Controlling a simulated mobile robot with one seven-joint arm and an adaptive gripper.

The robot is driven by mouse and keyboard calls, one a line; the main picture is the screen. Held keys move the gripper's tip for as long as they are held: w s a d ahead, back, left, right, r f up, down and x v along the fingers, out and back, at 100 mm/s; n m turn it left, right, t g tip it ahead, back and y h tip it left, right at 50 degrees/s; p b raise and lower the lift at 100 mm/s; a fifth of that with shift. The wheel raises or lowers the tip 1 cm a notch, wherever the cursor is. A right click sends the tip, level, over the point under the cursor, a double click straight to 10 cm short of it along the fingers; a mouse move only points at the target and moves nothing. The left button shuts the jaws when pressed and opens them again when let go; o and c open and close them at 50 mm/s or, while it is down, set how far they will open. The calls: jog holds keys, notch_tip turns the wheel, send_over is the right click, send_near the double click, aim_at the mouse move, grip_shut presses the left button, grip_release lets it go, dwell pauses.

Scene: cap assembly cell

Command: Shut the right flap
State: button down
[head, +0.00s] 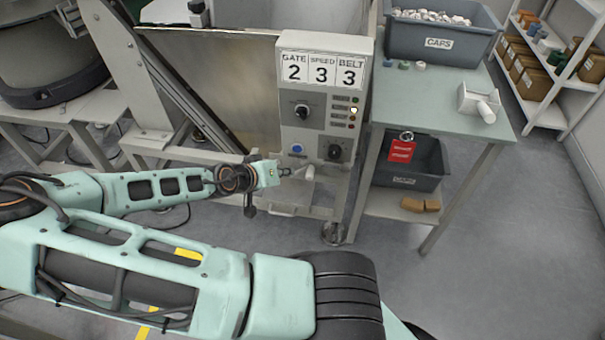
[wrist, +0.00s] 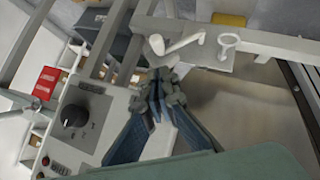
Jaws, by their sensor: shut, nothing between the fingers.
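A large grey-brown metal panel (head: 215,85), which may be the right flap, leans at a slant left of the control box in the head view. Its sheet also shows at the right of the wrist view (wrist: 245,115). I cannot tell for sure whether it is open or shut. My gripper (head: 288,172) is below the control box, fingers together and empty. In the wrist view the fingertips (wrist: 160,78) are close to a white lever (wrist: 178,46) on a pale plate; contact is unclear.
The control box (head: 320,95) with knobs and displays 2, 3, 3 is just above my gripper. Floor at the lower right is clear.

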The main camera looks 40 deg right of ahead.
aim_at(309, 170)
jog(key=shift+d+f, duration=0.1)
dwell(0.3)
jog(key=shift+b+x, duration=2.15)
jog(key=shift+x, duration=2.8)
jog(key=shift+s, duration=0.1)
